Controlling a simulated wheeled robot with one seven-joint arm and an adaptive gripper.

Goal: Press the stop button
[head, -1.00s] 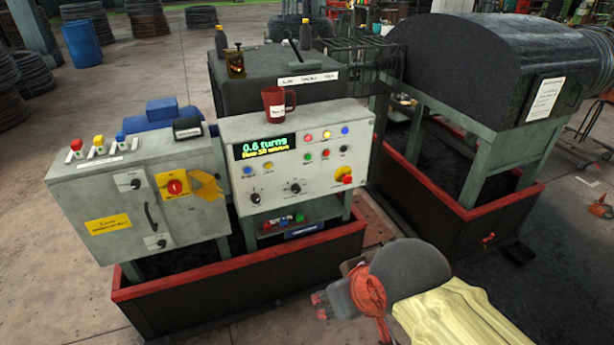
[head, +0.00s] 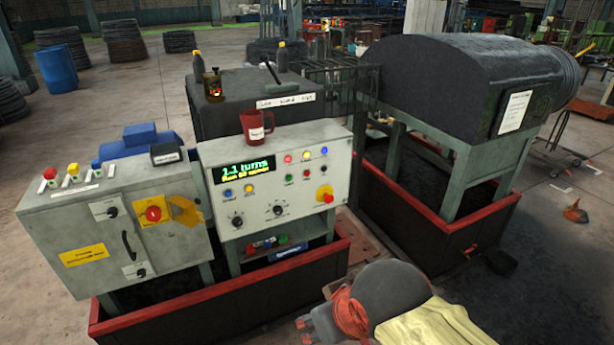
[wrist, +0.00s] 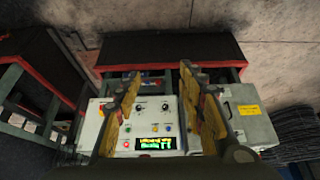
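A pale grey control panel (head: 300,170) has a red mushroom button (head: 325,194) on a yellow base at its right end. Its lit display (head: 245,170) reads about 1.1 turns, with a smaller yellow line below. A second red control (head: 153,214) sits on a yellow plate on the grey cabinet to the left. My gripper (head: 304,328) is low in front of the panel, apart from it. In the wrist view my gripper (wrist: 160,72) has its two yellow fingers spread, nothing between them. The panel there appears upside down, partly hidden by the fingers.
Small coloured buttons and knobs (head: 278,210) crowd the panel. A red mug (head: 256,126) stands above it. Red-rimmed dark trays (head: 220,287) surround the machine legs. A large dark drum housing (head: 465,85) stands at right. Open floor (head: 555,250) lies beyond.

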